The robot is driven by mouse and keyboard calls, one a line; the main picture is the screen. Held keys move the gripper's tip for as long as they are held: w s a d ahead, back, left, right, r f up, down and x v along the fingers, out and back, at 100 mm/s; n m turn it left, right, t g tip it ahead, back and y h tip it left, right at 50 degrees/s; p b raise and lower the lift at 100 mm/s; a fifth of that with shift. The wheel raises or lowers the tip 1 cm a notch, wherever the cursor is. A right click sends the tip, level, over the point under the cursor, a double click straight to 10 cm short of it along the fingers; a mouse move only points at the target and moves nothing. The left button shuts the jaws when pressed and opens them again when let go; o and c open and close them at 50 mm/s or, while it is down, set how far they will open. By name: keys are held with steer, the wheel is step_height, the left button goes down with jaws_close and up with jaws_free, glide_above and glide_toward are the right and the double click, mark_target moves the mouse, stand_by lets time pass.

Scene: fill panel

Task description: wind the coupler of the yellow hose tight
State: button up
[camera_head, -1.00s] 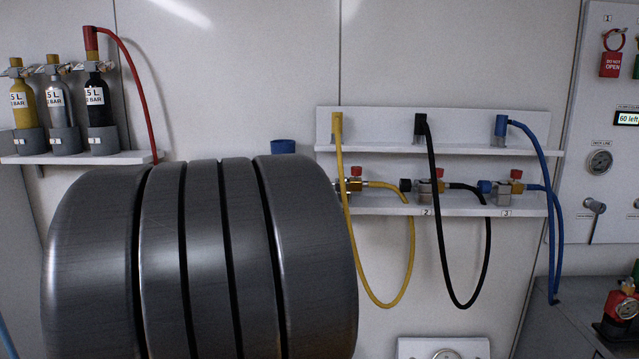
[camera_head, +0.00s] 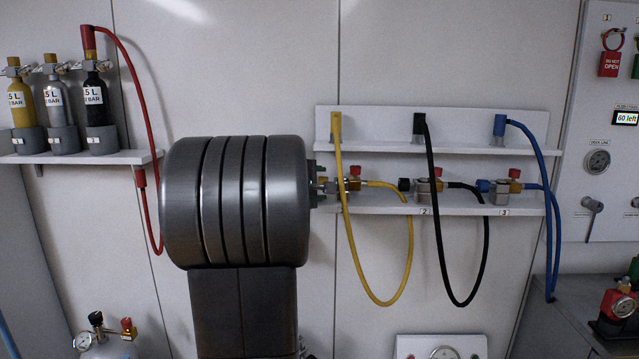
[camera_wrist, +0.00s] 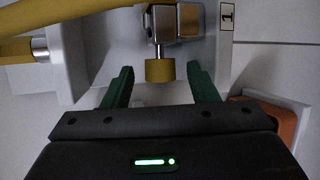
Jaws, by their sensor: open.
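The yellow hose (camera_head: 372,288) hangs in a loop from a yellow holder on the upper shelf to the brass fitting (camera_head: 356,185) on the lower shelf. In the wrist view a short round mustard-yellow end piece (camera_wrist: 159,71), seemingly the coupler, sits on a metal stem below a block. My gripper (camera_wrist: 161,70) is open, its green fingers on either side of this piece, with a gap on both sides. In the head view my gripper (camera_head: 322,186) is small and partly hidden at the shelf's left end. Whether the coupler is tight cannot be seen.
Black (camera_head: 487,255) and blue (camera_head: 552,220) hoses hang to the right, with fittings on the same lower shelf (camera_head: 460,208). A shelf with gas bottles (camera_head: 97,100) and a red hose (camera_head: 146,110) are at left. In the wrist view an orange-brown part (camera_wrist: 283,120) lies near the right finger.

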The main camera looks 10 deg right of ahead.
steer(key=shift+w+d+f, duration=0.1)
steer(key=shift+w+d, duration=0.1)
steer(key=shift+w, duration=0.1)
steer(key=shift+c, duration=0.4)
steer(key=c, duration=0.9)
steer(key=b, duration=0.3)
steer(key=shift+f, duration=0.35)
steer(key=shift+b, duration=0.65)
steer(key=t+h+b, duration=0.1)
steer(key=b, duration=0.7)
steer(key=m+t+h+b, duration=0.1)
steer(key=t+b, duration=0.1)
steer(key=b, duration=0.7)
steer(key=shift+f+m, duration=0.3)
steer(key=shift+f, duration=0.05)
steer(key=shift+r+b, duration=0.15)
steer(key=shift+b, duration=0.85)
